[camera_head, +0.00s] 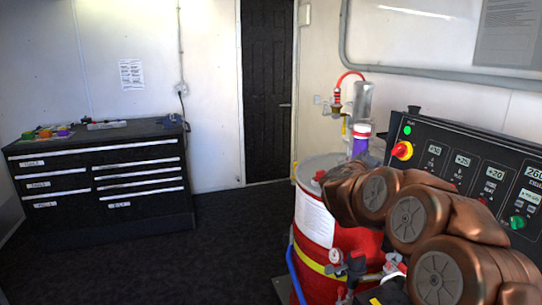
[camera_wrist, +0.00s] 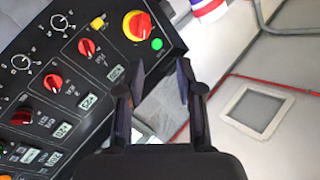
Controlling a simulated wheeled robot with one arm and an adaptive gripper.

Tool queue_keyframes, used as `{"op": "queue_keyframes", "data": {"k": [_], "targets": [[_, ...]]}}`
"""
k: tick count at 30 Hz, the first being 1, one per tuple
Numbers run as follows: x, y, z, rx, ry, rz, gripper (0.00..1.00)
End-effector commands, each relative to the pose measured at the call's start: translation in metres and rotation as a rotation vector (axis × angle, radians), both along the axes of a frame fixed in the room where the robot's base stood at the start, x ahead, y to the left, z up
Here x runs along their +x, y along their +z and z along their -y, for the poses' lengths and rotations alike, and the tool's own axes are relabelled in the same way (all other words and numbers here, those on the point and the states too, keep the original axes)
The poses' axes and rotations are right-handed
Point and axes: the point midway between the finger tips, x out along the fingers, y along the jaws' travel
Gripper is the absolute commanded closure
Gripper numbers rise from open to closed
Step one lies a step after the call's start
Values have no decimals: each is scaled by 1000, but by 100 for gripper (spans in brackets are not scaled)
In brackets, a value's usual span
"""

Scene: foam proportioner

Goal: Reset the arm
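My arm fills the right side of the head view as brown, rounded links in front of the red drum and the control panel. In the wrist view my gripper (camera_wrist: 160,85) shows two dark fingers standing apart, with nothing between them. Its fingertips are beside the control panel (camera_wrist: 60,75), near the red and yellow main switch (camera_wrist: 137,25). I cannot tell how far the fingers are from the panel. In the head view the gripper cannot be made out.
The control panel (camera_head: 462,150) stands close at the right. A red drum (camera_head: 315,222) is beside my arm, with hoses and fittings low in front. A black tool cabinet (camera_head: 100,175) stands at the left wall. The dark floor (camera_head: 200,250) between is clear, before a black door (camera_head: 267,90).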

Motion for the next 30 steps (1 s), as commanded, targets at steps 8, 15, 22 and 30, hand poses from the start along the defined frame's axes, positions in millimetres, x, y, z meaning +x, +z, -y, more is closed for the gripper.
{"op": "queue_keyframes", "data": {"k": [8, 15, 22, 30], "targets": [[-9, 15, -84, 7, 356, -70, 63], [-47, 5, -152, -4, 633, -196, 63], [-108, -24, -201, -23, 854, -376, 63], [-201, -76, -225, -38, 1039, -650, 63]]}}
